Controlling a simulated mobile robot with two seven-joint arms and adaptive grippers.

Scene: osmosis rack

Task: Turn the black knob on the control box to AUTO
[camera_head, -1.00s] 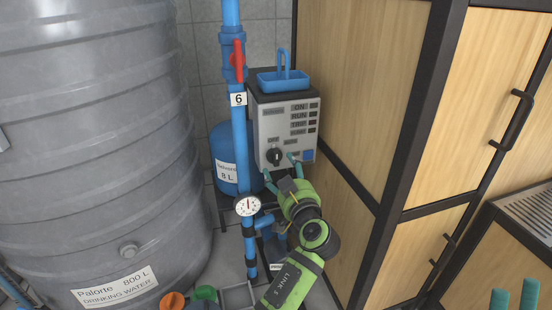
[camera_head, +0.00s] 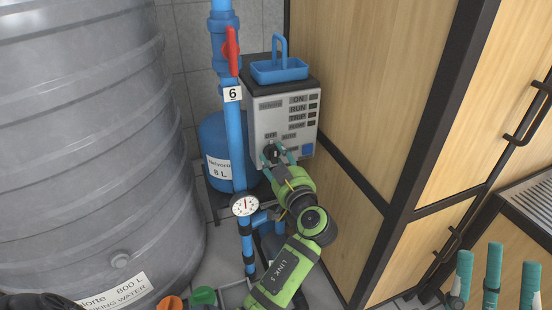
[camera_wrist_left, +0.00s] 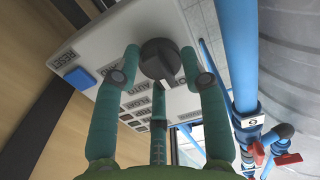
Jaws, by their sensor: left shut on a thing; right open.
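The grey control box (camera_head: 262,115) stands in the corner behind the blue pipe. Its round black knob (camera_head: 274,151) is low on its front, under small OFF and AUTO labels. My left gripper (camera_head: 278,154) is at the knob, its teal fingers closed around it. In the left wrist view the knob (camera_wrist_left: 158,55) sits between two fingertips, with a third finger below. A pale mark shows on the knob's lower edge there; I cannot tell its exact setting. My right gripper (camera_head: 493,275) is open and empty at the bottom right, away from the box.
A blue tray (camera_head: 280,70) sits on top of the box. The blue pipe (camera_head: 236,150) with a red lever (camera_head: 231,50) and gauge (camera_head: 245,205) runs close on the left. A large grey tank (camera_head: 80,140) fills the left; a wooden cabinet (camera_head: 350,110) stands right.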

